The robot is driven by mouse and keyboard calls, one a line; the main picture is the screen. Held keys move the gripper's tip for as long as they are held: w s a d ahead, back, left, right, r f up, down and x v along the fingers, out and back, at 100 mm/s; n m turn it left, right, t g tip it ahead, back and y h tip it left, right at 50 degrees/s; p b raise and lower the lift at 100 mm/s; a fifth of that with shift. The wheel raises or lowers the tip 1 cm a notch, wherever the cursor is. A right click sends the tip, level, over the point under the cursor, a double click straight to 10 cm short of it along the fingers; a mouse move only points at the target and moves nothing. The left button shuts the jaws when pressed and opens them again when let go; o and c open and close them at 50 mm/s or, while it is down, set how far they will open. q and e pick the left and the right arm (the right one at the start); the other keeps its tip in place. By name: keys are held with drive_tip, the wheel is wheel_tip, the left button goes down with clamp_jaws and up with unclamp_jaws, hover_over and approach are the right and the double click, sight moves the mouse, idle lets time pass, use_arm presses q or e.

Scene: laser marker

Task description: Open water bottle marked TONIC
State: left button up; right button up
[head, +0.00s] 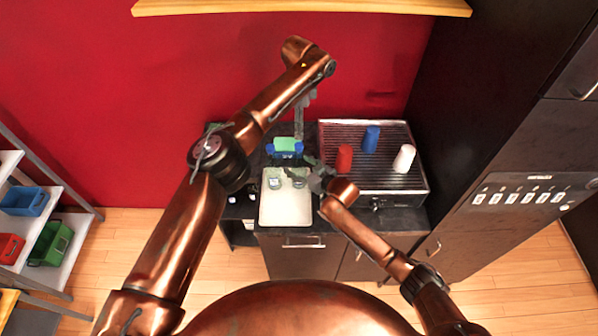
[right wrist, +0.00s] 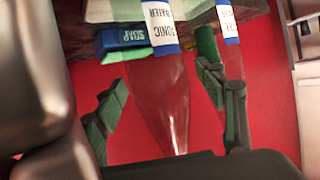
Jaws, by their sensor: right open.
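A clear bottle (right wrist: 178,100) with a white and blue label reading TONIC WATER shows upside down in the right wrist view. Its narrowing neck lies between the fingers of my right gripper (right wrist: 168,112) in the picture. These fingers are apart, with a gap on both sides of the bottle. In the head view my right gripper (head: 305,170) is over the back of a pale tray (head: 287,212). My left gripper (head: 299,128) hangs down behind it, near the green and blue items; its finger gap is too small to tell.
A second labelled bottle (right wrist: 228,20) stands close beside the first. A blue SOAP item (right wrist: 122,40) is behind. A ribbed metal surface to the right carries a red cup (head: 344,158), blue cup (head: 371,138) and white cup (head: 404,158). A dark cabinet (head: 520,130) bounds the right.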

drive_tip(key=shift+c, duration=0.5)
drive_tip(key=c, duration=1.6)
drive_tip(key=o, duration=1.7)
